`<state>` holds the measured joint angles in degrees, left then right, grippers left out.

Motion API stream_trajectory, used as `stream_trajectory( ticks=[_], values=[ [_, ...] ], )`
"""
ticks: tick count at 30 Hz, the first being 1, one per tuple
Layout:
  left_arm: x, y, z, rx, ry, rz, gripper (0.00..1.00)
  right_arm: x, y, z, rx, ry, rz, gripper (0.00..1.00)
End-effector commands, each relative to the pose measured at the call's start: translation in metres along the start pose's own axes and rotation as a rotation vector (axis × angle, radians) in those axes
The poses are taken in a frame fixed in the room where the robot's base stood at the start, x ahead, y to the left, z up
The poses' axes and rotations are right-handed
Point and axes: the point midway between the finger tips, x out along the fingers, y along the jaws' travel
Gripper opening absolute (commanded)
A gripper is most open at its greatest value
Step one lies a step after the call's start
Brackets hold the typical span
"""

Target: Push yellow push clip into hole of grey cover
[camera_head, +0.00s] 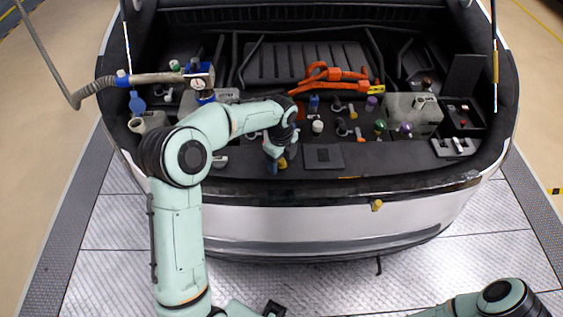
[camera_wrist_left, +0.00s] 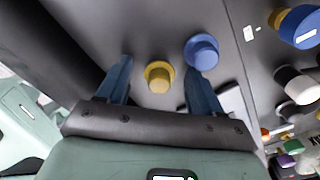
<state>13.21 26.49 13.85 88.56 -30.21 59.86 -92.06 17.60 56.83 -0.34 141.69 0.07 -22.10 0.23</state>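My left gripper (camera_head: 278,167) is low over the dark grey cover (camera_head: 240,181) at the front edge of the open bay. In the left wrist view my left gripper (camera_wrist_left: 158,70) is open, its two blue fingers spread apart. The yellow push clip (camera_wrist_left: 158,76) shows between the fingertips, with a gap on each side. A blue clip or cap (camera_wrist_left: 202,50) shows by the right fingertip. Whether either finger touches anything, and the hole under the yellow clip, cannot be seen. Part of my right arm shows at the lower right of the head view; its gripper is not visible.
An orange cable (camera_head: 335,76) lies across the bay. Several coloured caps stand behind the cover, beside a translucent tank (camera_head: 412,112). A hose nozzle (camera_head: 200,76) is at the left.

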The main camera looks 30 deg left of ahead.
Motion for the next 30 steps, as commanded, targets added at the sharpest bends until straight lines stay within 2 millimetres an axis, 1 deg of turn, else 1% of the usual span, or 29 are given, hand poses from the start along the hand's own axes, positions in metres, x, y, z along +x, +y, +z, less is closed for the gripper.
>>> stream_trajectory(
  ticks=[1, 2, 3, 5, 6, 16, 20, 23, 26, 30],
  values=[
    [0.0, 0.0, 0.0, 0.0, 0.0, 0.0, 0.53, 0.0, 0.0, 0.0, 0.0, 0.0, 0.0, 0.41],
    [0.0, 0.0, 0.0, 0.0, 0.0, 0.0, 0.43, 0.0, 0.0, 0.0, 0.0, 0.0, 0.0, 0.41],
    [0.0, 0.0, 0.0, 0.0, 0.0, 0.0, 0.3, 0.0, 0.0, 0.0, 0.0, 0.0, 0.0, 0.41],
    [0.0, 0.0, 0.0, 0.0, 0.0, 0.0, 0.1, 0.0, 0.0, 0.0, 0.0, 0.0, 0.0, 0.41],
    [0.0, 0.0, 0.0, 0.0, 0.0, 0.0, 0.07, 0.0, 0.0, 0.0, 0.0, 0.0, 0.0, 0.41],
    [-0.002, 0.0, 0.0, 0.0, 0.0, 0.0, 0.06, 0.0, 0.0, 0.0, 0.0, 0.0, 0.0, 0.41],
    [-0.012, -0.001, 0.0, 0.0, 0.0, -0.003, 0.06, -0.002, -0.001, -0.001, 0.0, 0.001, 0.0, 0.41],
    [-0.031, -0.001, 0.0, 0.0, -0.001, -0.006, 0.06, -0.004, -0.002, -0.002, -0.001, 0.003, -0.001, 0.41],
    [-0.057, -0.002, 0.0, 0.0, -0.002, -0.007, 0.06, -0.009, -0.004, -0.004, -0.002, 0.006, -0.002, 0.41],
    [-0.1, -0.002, 0.0, 0.0, -0.002, -0.008, 0.06, -0.017, -0.008, -0.007, -0.004, 0.011, -0.004, 0.41]
  ],
)
